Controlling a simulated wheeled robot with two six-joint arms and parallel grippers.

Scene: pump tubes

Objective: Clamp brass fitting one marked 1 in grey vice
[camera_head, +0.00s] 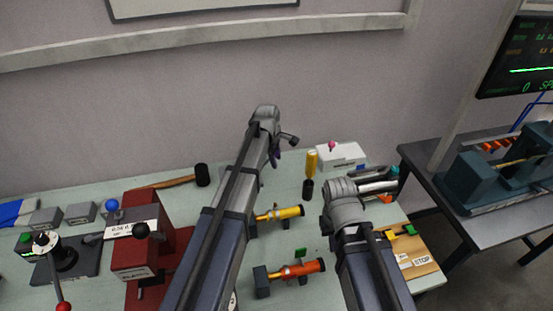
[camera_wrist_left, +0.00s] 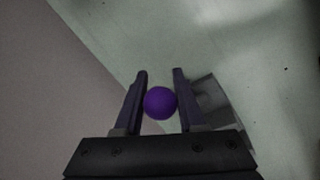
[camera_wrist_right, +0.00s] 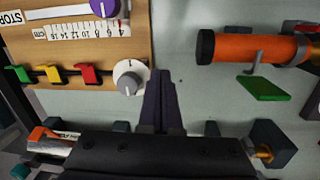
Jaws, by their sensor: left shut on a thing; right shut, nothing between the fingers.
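My left gripper (camera_head: 275,157) is near the back edge of the table, partly hidden by its own arm. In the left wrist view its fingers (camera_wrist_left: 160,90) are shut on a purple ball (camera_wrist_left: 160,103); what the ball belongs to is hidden. A grey block-like part (camera_wrist_left: 212,100) shows just right of the fingers; I cannot tell whether it is the grey vice. My right gripper (camera_wrist_right: 160,90) is shut and empty, above the table between a wooden panel and an orange tube. I cannot make out the brass fitting marked 1 in any view.
The wooden panel (camera_wrist_right: 90,50) has a ruler, knobs and coloured levers. The orange tube (camera_head: 300,270) and a yellow tube (camera_head: 280,214) sit by dark blocks.

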